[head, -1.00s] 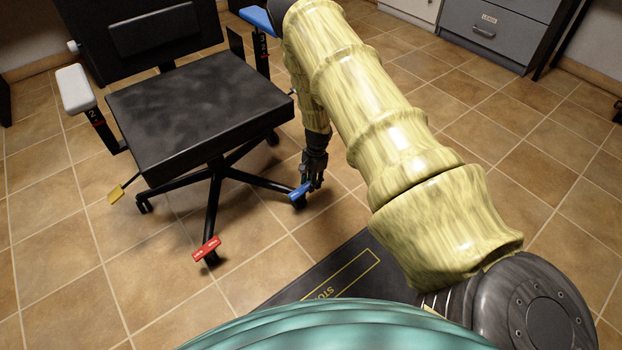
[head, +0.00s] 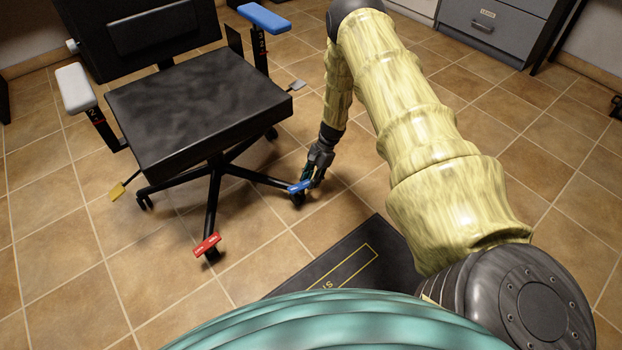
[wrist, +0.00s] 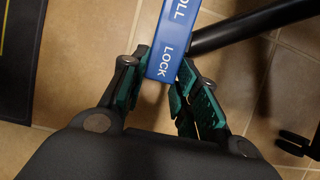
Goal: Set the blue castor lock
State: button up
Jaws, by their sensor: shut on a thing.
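The blue castor lock (head: 300,187) is a small blue pedal at the end of the chair's right front leg. In the wrist view the blue pedal (wrist: 172,40) carries the white words ROLL and LOCK, with the LOCK end nearest me. My gripper (head: 310,180) reaches down to it from the right. In the wrist view my gripper (wrist: 163,82) has its teal-padded fingers on both sides of the LOCK end, shut on it. The castor under the pedal is mostly hidden.
A dark mat (head: 350,262) lies in front. A grey cabinet (head: 495,25) stands at the back right. Tiled floor to the right is clear.

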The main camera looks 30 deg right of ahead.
jog(key=o, duration=1)
jog(key=v, duration=1.2)
